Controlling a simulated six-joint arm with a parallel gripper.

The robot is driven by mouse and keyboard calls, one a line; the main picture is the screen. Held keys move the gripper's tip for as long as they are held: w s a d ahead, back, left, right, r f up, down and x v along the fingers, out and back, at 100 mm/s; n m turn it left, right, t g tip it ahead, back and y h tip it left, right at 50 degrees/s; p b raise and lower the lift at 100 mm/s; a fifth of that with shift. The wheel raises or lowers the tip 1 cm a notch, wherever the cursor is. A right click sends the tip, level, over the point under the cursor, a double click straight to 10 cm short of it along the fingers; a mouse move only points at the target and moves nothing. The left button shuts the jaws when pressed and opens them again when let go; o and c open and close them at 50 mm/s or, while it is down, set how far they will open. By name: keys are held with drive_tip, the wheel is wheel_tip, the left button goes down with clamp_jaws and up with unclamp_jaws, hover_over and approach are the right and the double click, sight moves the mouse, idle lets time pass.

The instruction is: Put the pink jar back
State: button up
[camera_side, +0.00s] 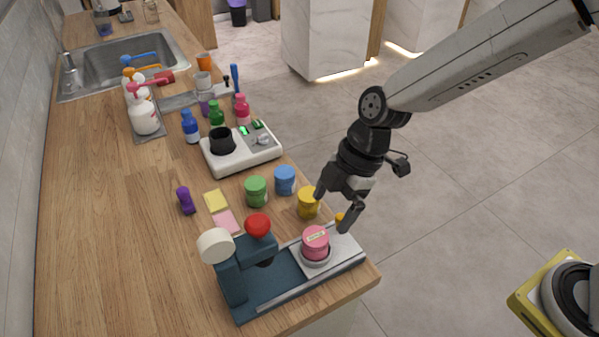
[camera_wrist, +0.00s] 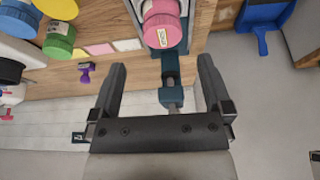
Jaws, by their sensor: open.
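The pink jar (camera_side: 315,241) stands upright in a round pale holder on the metal plate of a dark teal press (camera_side: 232,275), at the counter's front right corner. The jar's pale label shows. In the wrist view the pink jar (camera_wrist: 163,30) is at the top, beyond the fingertips. My gripper (camera_side: 333,210) is open and empty, above and just right of the jar, near the yellow jar. In the wrist view my gripper (camera_wrist: 161,70) has its two fingers wide apart, with part of the press between them.
A green jar (camera_side: 256,192), a blue jar (camera_side: 285,180) and a yellow jar (camera_side: 306,204) stand behind the press. A white device (camera_side: 240,150), several bottles and a sink (camera_side: 115,62) lie farther back. The press has a red knob (camera_side: 257,224). Left counter wood is clear.

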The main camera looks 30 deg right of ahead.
sight(317, 235)
drive_tip(key=shift+a+f, duration=0.1)
drive_tip(key=shift+a, duration=0.05)
drive_tip(key=shift+x, duration=1.2)
drive_tip(key=shift+f, duration=0.15)
drive_tip(key=shift+x, duration=2.4)
drive_tip(key=shift+s+a, duration=0.1)
clamp_jaws()
